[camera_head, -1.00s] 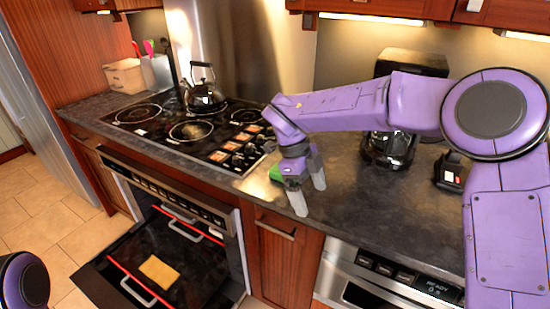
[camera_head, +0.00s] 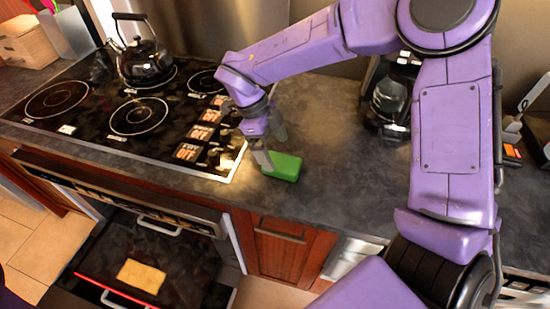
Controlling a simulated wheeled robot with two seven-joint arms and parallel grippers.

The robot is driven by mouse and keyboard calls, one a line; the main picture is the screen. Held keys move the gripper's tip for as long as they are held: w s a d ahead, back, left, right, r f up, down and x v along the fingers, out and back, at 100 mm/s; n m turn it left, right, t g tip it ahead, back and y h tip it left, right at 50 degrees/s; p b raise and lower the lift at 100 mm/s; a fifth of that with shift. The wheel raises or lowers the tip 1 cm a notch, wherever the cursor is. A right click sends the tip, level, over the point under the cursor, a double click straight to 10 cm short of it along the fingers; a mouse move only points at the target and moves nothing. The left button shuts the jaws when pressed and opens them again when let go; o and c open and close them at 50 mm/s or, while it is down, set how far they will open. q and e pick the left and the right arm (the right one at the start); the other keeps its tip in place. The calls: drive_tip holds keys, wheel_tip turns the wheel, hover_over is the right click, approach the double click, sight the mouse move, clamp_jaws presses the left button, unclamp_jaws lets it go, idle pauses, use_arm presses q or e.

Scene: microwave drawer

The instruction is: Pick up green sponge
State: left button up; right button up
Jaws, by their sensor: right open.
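The green sponge (camera_head: 284,167) lies on the dark countertop (camera_head: 315,200), just right of the stovetop. My right gripper (camera_head: 272,150) is open above and beside the sponge's upper left side. One finger comes down close to the sponge's left end and the other shows farther back. I cannot tell whether a finger touches it. Nothing is between the fingers that I can see. My left gripper is not in view.
The stovetop (camera_head: 138,116) with a black kettle (camera_head: 145,62) is to the left. A coffee maker (camera_head: 390,98) stands to the right behind my arm. Below, an open drawer holds a yellow cloth-like piece (camera_head: 141,276). Countertop in front of the sponge is clear.

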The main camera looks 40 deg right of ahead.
sight(280, 162)
drive_tip(key=s, duration=0.1)
drive_tip(key=s+f+p, duration=0.1)
drive_tip(key=s, duration=0.1)
drive_tip(key=shift+d+f, duration=0.3)
drive_tip(key=shift+d, duration=0.05)
drive_tip(key=f, duration=0.1)
drive_tip(key=w+f, duration=0.2)
drive_tip(key=f, duration=0.1)
drive_tip(key=shift+w+d, duration=0.2)
drive_tip(key=shift+d, duration=0.05)
drive_tip(key=shift+s+r, duration=0.25)
drive_tip(key=shift+s, duration=0.15)
drive_tip(key=shift+c, duration=1.2)
drive_tip(key=shift+s, duration=0.15)
drive_tip(key=c, duration=0.5)
drive_tip(key=shift+c, duration=1.4)
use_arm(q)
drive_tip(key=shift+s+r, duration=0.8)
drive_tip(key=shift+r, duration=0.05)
